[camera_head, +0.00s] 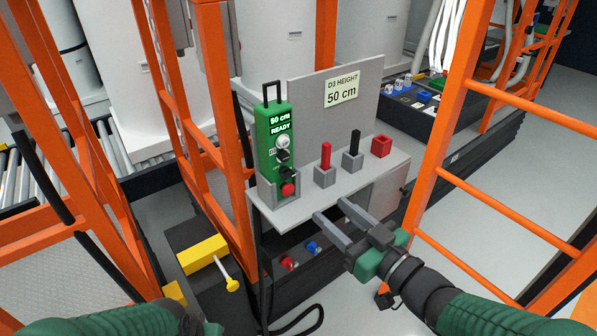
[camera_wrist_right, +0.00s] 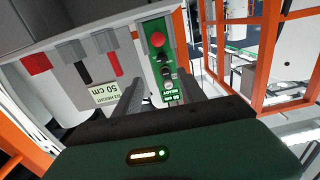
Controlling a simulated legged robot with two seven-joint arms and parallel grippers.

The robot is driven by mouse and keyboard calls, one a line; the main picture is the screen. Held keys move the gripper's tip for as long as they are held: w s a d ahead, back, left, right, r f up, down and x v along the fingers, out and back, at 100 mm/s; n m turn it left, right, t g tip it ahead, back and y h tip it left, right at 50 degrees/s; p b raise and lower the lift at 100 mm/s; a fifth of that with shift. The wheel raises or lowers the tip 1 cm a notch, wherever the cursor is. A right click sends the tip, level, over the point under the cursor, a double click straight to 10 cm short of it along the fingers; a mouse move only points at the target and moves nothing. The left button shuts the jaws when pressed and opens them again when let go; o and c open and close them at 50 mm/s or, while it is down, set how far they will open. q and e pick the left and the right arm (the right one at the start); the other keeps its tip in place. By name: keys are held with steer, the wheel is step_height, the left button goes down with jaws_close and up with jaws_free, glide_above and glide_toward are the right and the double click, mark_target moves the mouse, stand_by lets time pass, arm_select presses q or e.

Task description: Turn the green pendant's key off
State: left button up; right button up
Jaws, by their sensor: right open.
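The green pendant (camera_head: 264,143) stands upright in a grey holder at the left end of a grey shelf. Its screen reads "50 cm READY". Below the screen are a pale round knob (camera_head: 283,142), a dark knob (camera_head: 283,157) and a red button (camera_head: 288,189); I cannot tell which part is the key. My right gripper (camera_head: 330,211) is open and empty in front of the shelf, below and right of the pendant, apart from it. In the right wrist view the pendant (camera_wrist_right: 148,58) appears upside down beyond the fingers. My left gripper is out of view.
The shelf (camera_head: 345,182) also bears a red-handled holder (camera_head: 325,170), a black-handled one (camera_head: 352,155) and a red box (camera_head: 381,146). A sign (camera_head: 341,91) reads "D3 HEIGHT 50 cm". Orange frames (camera_head: 440,150) stand on both sides. A yellow block (camera_head: 202,254) lies lower left.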

mark_target(291, 177)
steer(key=p+x, duration=0.5)
steer(key=x, duration=0.8)
steer(key=shift+s+a+p, duration=0.15)
steer(key=shift+p, duration=0.2)
steer(key=shift+w+a, duration=0.25)
steer(key=shift+a, duration=0.05)
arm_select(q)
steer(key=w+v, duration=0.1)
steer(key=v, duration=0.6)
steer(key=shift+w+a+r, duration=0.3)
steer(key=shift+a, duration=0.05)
arm_select(e)
steer(key=shift+d, duration=0.1)
steer(key=c, duration=0.5)
jaws_close()
